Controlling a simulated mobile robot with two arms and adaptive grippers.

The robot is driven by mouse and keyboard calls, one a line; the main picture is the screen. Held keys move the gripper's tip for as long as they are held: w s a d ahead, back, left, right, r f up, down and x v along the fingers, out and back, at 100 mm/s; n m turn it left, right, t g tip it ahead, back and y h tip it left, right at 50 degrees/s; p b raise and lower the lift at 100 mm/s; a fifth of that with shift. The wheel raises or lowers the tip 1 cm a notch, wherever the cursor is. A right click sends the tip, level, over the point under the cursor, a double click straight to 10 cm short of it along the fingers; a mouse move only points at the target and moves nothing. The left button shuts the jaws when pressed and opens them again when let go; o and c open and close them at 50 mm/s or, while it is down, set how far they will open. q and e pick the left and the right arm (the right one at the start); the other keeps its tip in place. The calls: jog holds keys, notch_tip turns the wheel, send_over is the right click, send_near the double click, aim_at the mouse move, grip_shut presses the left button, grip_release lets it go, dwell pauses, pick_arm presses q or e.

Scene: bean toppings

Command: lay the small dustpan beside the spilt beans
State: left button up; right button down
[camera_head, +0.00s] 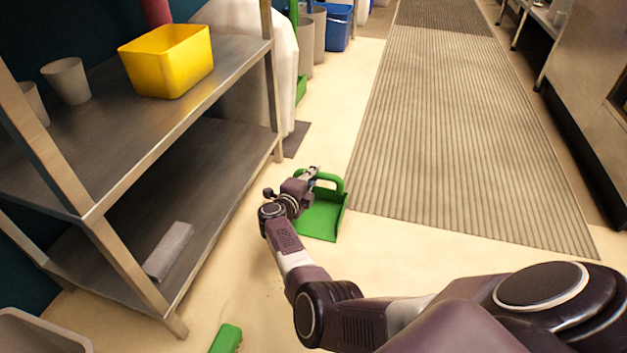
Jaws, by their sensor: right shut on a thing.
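The small green dustpan (322,222) is on or just above the pale floor, between the metal shelf and the ribbed mat; I cannot tell whether it touches the floor. Its open tray faces toward me and its looped handle is at the far side. My right gripper (312,176) is shut on the dustpan's handle, and my wrist hides part of the pan's left side. Faint dark specks, perhaps the spilt beans (272,278), lie on the floor left of my forearm, nearer to me than the pan. My left gripper is out of view.
A metal shelf (180,133) with a yellow tub (168,60) and grey cups stands at the left. A green object (226,338), perhaps a brush, lies on the floor at the bottom. A ribbed mat (450,120) covers the aisle. Bare floor lies around the pan.

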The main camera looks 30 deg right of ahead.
jog(key=shift+r, duration=0.2)
jog(key=shift+f, duration=0.1)
jog(key=shift+f, duration=0.15)
jog(key=c, duration=1.8)
grip_release()
